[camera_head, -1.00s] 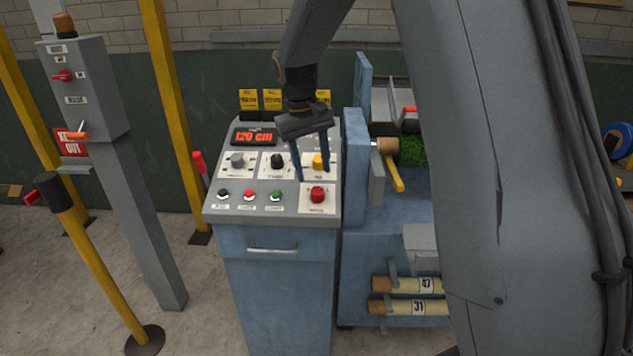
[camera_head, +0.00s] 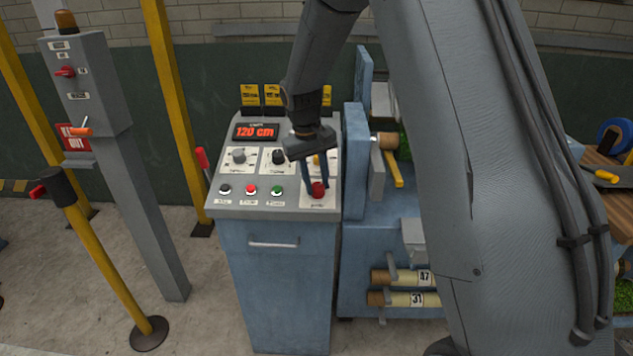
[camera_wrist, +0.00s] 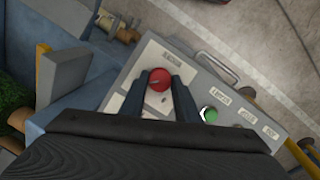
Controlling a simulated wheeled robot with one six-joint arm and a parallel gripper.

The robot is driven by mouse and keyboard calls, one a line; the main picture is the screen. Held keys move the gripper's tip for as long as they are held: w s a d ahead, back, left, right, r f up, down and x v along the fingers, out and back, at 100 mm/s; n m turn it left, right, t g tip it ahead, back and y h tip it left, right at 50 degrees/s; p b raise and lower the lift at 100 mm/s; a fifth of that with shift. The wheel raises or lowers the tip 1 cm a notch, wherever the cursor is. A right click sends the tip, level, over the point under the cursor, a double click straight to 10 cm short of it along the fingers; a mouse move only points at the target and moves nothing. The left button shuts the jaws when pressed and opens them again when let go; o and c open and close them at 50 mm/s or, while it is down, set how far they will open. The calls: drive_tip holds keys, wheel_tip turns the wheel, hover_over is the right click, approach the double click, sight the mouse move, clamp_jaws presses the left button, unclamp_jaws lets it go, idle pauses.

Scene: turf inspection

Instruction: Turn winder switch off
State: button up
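A blue control cabinet with a sloped grey panel (camera_head: 232,204) stands in the middle of the head view. A red round knob (camera_head: 318,189) sits on a white plate at the panel's lower right; its label is too small to read surely. It also shows in the wrist view (camera_wrist: 158,79), with a small mark on its face. My gripper (camera_head: 314,186) points down at this knob. In the wrist view its two dark fingers are apart, one toward each side of the knob, with gaps visible. I cannot tell how far down they reach. A yellow knob (camera_head: 317,160) is partly hidden behind my gripper.
Grey (camera_head: 239,155) and black (camera_head: 278,157) knobs and black, red and green buttons (camera_head: 277,191) share the panel. A display (camera_head: 256,132) reads 120 cm. A blue machine frame (camera_head: 354,160) stands close on the right. Yellow posts (camera_head: 175,120) stand on the left.

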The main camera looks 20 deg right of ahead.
drive_tip(key=shift+c, duration=0.5)
drive_tip(key=shift+n, duration=0.4)
drive_tip(key=n+h, duration=0.1)
drive_tip(key=n, duration=0.1)
drive_tip(key=shift+a+n, duration=0.15)
drive_tip(key=shift+n, duration=0.25)
drive_tip(key=n+t+h, duration=0.1)
drive_tip(key=n, duration=0.4)
drive_tip(key=shift+s+a, duration=0.15)
drive_tip(key=n, duration=0.2)
drive_tip(key=n+t+h, duration=0.1)
drive_tip(key=n, duration=0.1)
drive_tip(key=shift+s+f+n+t, duration=0.1)
drive_tip(key=shift+n+t, duration=0.2)
drive_tip(key=shift+n, duration=0.1)
drive_tip(key=n+t+b, duration=0.1)
drive_tip(key=n, duration=0.3)
drive_tip(key=shift+s, duration=0.1)
drive_tip(key=shift+n, duration=0.3)
drive_tip(key=o, duration=1)
drive_tip(key=shift+o, duration=0.2)
drive_tip(key=shift+a+b, duration=0.1)
drive_tip(key=shift+b, duration=0.2)
